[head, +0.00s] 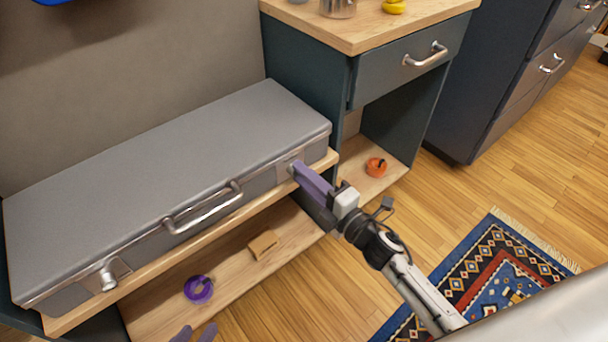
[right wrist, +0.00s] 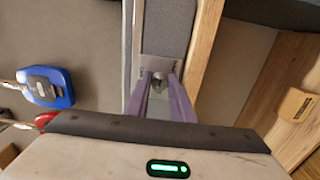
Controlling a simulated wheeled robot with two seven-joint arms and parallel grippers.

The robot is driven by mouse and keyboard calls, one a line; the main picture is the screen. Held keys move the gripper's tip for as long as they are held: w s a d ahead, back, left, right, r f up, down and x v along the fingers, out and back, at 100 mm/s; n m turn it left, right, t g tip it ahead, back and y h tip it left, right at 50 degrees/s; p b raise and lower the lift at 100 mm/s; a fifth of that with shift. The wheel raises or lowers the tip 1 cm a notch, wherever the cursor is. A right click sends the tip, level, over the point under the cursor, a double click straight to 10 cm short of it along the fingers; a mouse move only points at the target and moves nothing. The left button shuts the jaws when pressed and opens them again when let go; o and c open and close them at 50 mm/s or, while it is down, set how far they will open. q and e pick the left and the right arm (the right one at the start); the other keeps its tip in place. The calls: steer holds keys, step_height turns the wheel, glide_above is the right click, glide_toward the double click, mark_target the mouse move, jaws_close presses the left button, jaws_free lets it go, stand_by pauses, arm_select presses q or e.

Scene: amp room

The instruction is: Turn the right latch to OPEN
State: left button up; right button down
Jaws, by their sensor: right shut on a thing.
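A grey metal case (head: 170,150) lies closed on a wooden shelf, with a handle (head: 203,208) on its front. The left latch (head: 107,278) is a silver knob on a plate. The right latch (head: 288,162) is mostly hidden by my right gripper (head: 297,170). In the right wrist view the right latch (right wrist: 158,76) sits between the purple fingertips of my right gripper (right wrist: 158,88), which is shut on it. The markings on its plate are too small to read.
The lower shelf holds a purple ring-shaped thing (head: 198,289) and a tan block (head: 263,244). An orange thing (head: 376,167) lies under the desk drawer (head: 410,65). A patterned rug (head: 500,270) lies on the floor at the right.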

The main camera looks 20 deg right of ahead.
steer(key=c, duration=1.6)
jaws_free()
arm_select(q)
steer(key=shift+w, duration=0.1)
steer(key=shift+r, duration=0.1)
steer(key=shift+s+a+r+p, duration=0.25)
steer(key=shift+a+r+p, duration=0.2)
steer(key=shift+a+p, duration=0.25)
arm_select(e)
steer(key=v, duration=1)
steer(key=shift+s, duration=0.15)
arm_select(q)
steer(key=shift+d+r, duration=0.1)
steer(key=shift+d, duration=0.15)
